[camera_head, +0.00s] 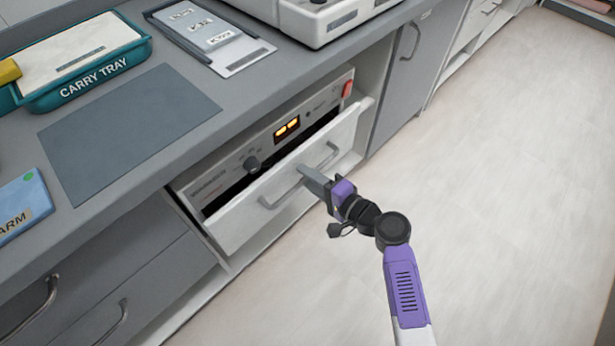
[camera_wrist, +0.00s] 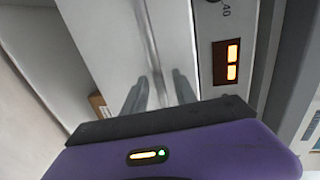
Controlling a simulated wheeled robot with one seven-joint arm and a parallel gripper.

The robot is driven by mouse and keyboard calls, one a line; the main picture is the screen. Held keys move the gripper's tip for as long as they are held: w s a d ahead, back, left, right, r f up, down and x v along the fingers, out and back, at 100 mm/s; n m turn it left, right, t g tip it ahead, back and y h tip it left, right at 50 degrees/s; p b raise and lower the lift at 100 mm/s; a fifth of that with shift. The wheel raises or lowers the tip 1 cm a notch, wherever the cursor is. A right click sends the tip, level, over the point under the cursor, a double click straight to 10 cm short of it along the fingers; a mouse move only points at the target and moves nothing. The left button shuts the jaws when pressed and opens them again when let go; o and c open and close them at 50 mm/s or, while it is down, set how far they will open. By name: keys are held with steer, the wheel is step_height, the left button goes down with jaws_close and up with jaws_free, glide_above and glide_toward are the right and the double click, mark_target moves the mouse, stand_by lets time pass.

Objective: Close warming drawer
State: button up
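The warming drawer (camera_head: 290,185) sits under the counter and stands partly open, with a dark gap between its white front and the control panel. Its grey bar handle (camera_head: 283,198) runs along the front. My gripper (camera_head: 310,178) is at the middle of this handle and hides part of it. In the wrist view, the two grey fingers (camera_wrist: 160,92) stand apart in front of the drawer front (camera_wrist: 110,35). The handle (camera_wrist: 147,35) runs down towards the gap between them. I cannot tell whether the fingers touch it.
The control panel (camera_head: 235,172) has a knob, a lit orange display (camera_head: 287,128) and a red switch. The counter above holds a teal carry tray (camera_head: 140,52), a grey mat (camera_head: 125,130) and a blue pack (camera_head: 22,205). The floor (camera_head: 480,180) at right is clear.

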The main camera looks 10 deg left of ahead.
steer(key=shift+w+a, duration=0.1)
steer(key=shift+a, duration=0.05)
jaws_close()
stand_by(1.4)
